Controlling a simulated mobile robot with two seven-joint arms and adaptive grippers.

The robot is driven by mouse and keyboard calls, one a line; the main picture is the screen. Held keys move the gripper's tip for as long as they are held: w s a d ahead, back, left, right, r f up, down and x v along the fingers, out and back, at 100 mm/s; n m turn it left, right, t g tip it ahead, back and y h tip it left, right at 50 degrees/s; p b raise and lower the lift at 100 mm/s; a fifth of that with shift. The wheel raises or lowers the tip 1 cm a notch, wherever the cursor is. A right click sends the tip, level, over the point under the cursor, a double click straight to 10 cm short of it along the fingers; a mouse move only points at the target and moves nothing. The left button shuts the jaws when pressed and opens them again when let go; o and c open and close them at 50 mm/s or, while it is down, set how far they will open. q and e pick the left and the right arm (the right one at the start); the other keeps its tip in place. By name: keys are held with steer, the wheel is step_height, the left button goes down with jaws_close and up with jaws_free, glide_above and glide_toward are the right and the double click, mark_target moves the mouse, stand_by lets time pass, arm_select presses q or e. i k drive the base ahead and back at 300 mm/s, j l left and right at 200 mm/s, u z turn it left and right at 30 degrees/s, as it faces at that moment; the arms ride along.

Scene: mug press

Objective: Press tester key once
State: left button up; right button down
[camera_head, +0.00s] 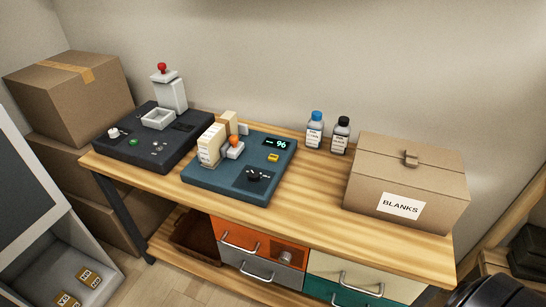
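A blue flat device (225,186), which looks like the tester, lies on the wooden table. A small lit display (276,143) at its back right reads what looks like 96. A small yellow key (273,157) sits below the display. A black panel with a dark knob (253,175) is near its front right. An orange-topped white part (234,146) and cream blocks (210,145) stand on its left side. No gripper fingers show. A dark rounded part at the bottom right corner may be my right arm.
A black device (140,155) with a green button (134,142) and red-topped post (163,80) stands left. Two bottles, blue-capped (315,130) and black-capped (340,136), stand behind. A cardboard BLANKS box (408,180) fills the right. Bare tabletop (318,190) lies between.

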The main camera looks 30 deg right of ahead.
mark_target(273, 158)
steer(key=i+j+z, duration=0.8)
steer(key=k+l, duration=0.05)
steer(key=l, duration=0.05)
